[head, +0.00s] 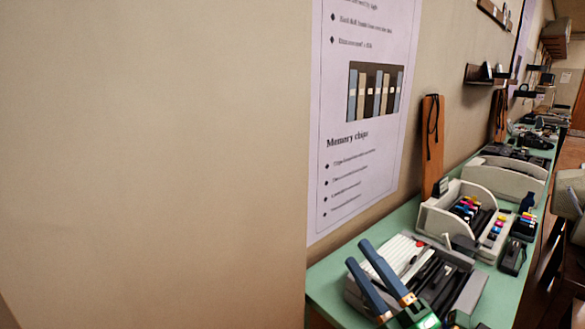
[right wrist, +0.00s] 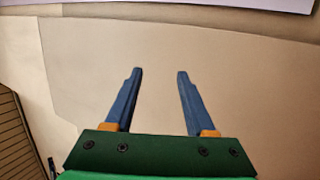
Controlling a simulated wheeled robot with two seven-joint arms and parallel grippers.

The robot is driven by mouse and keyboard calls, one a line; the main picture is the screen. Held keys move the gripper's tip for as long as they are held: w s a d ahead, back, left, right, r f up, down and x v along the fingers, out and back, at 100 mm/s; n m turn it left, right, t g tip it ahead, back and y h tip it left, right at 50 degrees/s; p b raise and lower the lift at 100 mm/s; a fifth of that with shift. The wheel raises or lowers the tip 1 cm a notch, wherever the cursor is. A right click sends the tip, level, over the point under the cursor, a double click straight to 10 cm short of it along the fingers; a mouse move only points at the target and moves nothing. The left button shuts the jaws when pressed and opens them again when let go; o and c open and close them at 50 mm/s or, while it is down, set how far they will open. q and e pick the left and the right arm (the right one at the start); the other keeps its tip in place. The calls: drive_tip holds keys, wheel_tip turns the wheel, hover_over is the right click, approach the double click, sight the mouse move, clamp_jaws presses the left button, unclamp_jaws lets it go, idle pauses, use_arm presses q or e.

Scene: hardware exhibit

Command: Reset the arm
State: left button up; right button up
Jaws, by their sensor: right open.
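My right gripper (head: 358,252) shows at the bottom of the head view, with two blue fingers on a green body. In the head view it overlaps a grey tray of tools (head: 468,298) on the table. In the right wrist view the same gripper (right wrist: 160,72) has its fingers spread apart with nothing between them, facing a plain beige wall (right wrist: 235,75). My left gripper is not in view.
A long green table (head: 330,275) runs along the wall to the back right. It holds a light divided organizer (head: 440,222) with colourful items, a dark device (head: 513,257) and other hardware. A poster (head: 365,120) hangs above. Shelves (head: 488,74) jut from the wall.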

drive_tip(key=s+d+f+m+g+h, duration=0.2)
drive_tip(key=d+f+m+h, duration=0.15)
drive_tip(key=f+m, duration=0.3)
drive_tip(key=s+d+f+m+g+h, duration=0.2)
drive_tip(key=f+m+g+h, duration=0.1)
drive_tip(key=f+m+h, duration=0.3)
drive_tip(key=s+d+f+m+g+h, duration=0.25)
drive_tip(key=f+m, duration=0.25)
drive_tip(key=f, duration=0.3)
drive_tip(key=s+a+f+m+g+y, duration=0.1)
drive_tip(key=s+f+m+g, duration=0.1)
drive_tip(key=s+f+g, duration=0.35)
drive_tip(key=s+a+f+m+g, duration=0.25)
drive_tip(key=s+f, duration=0.45)
drive_tip(key=s, duration=0.4)
wheel_tip(320, 180, down, 17)
drive_tip(key=s+g, duration=0.2)
drive_tip(key=s+d+f+n+g, duration=0.1)
drive_tip(key=s+d+f, duration=0.2)
drive_tip(key=s+f, duration=0.6)
drive_tip(key=s, duration=0.2)
drive_tip(key=shift+s, duration=0.4)
